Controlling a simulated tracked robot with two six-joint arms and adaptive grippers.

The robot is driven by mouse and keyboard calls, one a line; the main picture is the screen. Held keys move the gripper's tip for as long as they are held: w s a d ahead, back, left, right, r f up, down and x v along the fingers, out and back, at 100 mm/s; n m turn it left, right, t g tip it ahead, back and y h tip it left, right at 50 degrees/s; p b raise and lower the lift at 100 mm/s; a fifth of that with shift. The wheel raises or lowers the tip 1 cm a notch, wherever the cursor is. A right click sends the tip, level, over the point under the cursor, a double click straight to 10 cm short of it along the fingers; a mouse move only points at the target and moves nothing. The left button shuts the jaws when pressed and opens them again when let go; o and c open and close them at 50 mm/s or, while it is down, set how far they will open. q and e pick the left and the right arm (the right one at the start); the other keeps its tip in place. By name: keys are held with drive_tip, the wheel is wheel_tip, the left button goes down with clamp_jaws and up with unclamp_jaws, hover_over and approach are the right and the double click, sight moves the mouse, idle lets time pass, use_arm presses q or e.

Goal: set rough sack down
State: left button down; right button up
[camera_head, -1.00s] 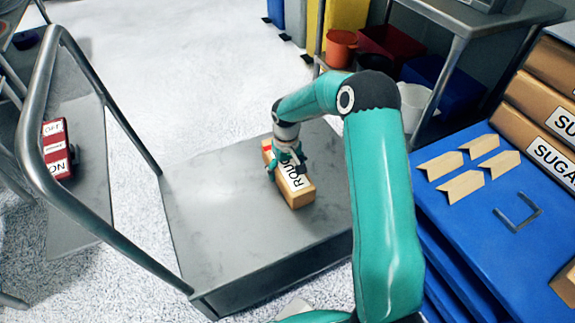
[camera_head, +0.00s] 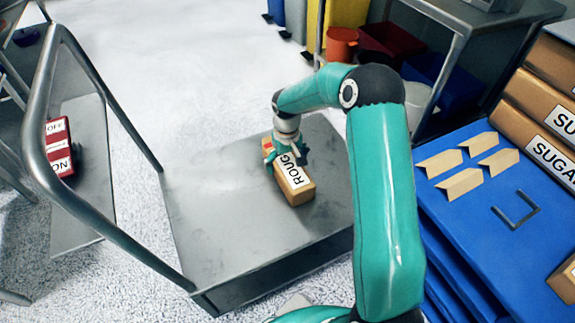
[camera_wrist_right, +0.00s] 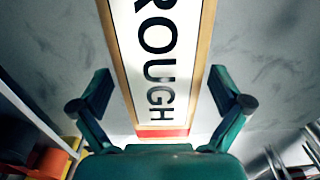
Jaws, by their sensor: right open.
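The rough sack (camera_head: 297,186) is a tan box-shaped pack with a white label and a red band at its far end. It lies flat on the grey metal platform of the cart (camera_head: 225,230). My right gripper (camera_head: 284,152) is over the far end of the sack. In the right wrist view the gripper (camera_wrist_right: 163,95) is open, its fingers apart on either side of the sack (camera_wrist_right: 203,40), with a gap on both sides. The label reads "ROUGH" there. My left gripper is not in view.
The cart's handrail (camera_head: 85,240) rises at the left. A red ON/OFF switch box (camera_head: 60,146) sits beyond it. At the right, a blue surface (camera_head: 450,215) holds tan paper arrows (camera_head: 460,185) and stacked sugar packs (camera_head: 545,85). Bare platform surrounds the sack.

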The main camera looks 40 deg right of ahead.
sight(287, 161)
wheel_tip(287, 161, up, 10)
drive_tip(key=p, duration=0.2)
drive_tip(key=shift+p, duration=0.35)
